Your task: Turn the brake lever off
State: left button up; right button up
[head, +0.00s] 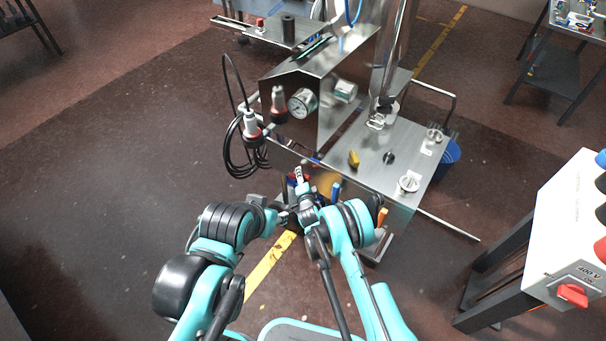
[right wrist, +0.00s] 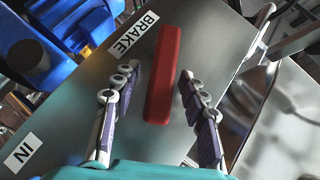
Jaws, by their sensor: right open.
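The brake lever (right wrist: 165,75) is a long red bar on a grey metal panel (right wrist: 85,115), beside a white label reading BRAKE (right wrist: 133,34). In the right wrist view my right gripper (right wrist: 159,74) is open, with one finger on each side of the lever and a visible gap at each side. In the head view the right gripper (head: 304,189) is at the front of the steel machine, below its table edge, and the lever is not clear there. My left gripper (head: 282,214) is close beside it, small and partly merged with the right arm, so its jaws cannot be made out.
A white control box (head: 575,235) with a red switch stands at right. Blue parts (right wrist: 75,25) lie beyond the panel. Floor at left is clear.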

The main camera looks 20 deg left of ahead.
jog(key=shift+s, duration=0.1)
grip_shut()
